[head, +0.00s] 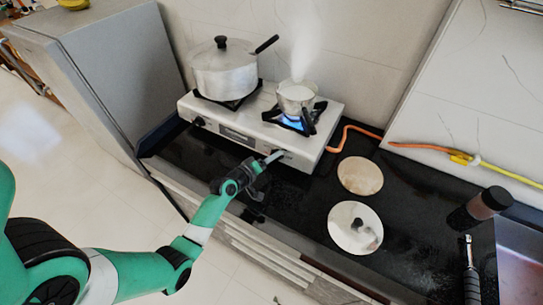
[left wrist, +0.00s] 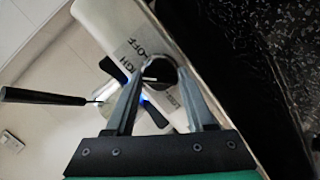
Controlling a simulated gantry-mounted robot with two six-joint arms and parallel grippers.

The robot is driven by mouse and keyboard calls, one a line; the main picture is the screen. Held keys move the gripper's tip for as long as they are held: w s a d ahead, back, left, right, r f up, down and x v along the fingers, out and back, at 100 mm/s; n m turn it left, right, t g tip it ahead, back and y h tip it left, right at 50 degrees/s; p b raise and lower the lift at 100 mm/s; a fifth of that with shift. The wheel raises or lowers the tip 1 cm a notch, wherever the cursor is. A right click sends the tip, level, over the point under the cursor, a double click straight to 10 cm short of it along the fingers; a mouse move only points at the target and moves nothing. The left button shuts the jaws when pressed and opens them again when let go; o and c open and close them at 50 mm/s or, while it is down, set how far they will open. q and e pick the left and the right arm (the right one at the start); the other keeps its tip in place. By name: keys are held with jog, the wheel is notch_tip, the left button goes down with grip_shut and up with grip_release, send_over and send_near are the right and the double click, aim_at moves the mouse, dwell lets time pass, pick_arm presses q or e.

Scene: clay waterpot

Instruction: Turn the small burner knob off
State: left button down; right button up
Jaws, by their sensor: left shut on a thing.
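A two-burner stove (head: 240,138) stands on the black counter. A blue flame (head: 291,122) burns under a small steaming pot (head: 297,95) on the right burner. My left gripper (head: 272,157) is at the right end of the stove's front panel and mostly hides the small burner knob there. In the left wrist view, the fingers of my left gripper (left wrist: 162,72) are shut on the round black knob (left wrist: 158,72), one on each side. Printed "OFF" and "HIGH" labels show beside the knob. My right gripper is out of view.
A large lidded pot (head: 225,72) sits on the left burner, above another knob (head: 198,121). An orange gas hose (head: 352,128) runs behind the right end. A round wooden board (head: 360,176), a metal lid (head: 342,230) and a dark bottle (head: 487,203) are to the right.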

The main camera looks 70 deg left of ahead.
pick_arm(q)
jog(key=shift+w+d+r+m+g+y+p, duration=0.1)
jog(key=shift+m+g+y+p, duration=0.3)
jog(key=shift+m+p, duration=1.05)
jog(key=shift+w+d+r+m+g+y+p, duration=0.15)
jog(key=shift+m+g+p, duration=0.35)
jog(key=shift+m, duration=1.85)
jog(key=shift+s+a+f, duration=0.1)
jog(key=shift+c, duration=1.3)
grip_release()
jog(key=p+v, duration=0.3)
jog(key=v, duration=0.8)
jog(key=shift+s+d+p, duration=0.2)
jog(key=shift+p, duration=0.15)
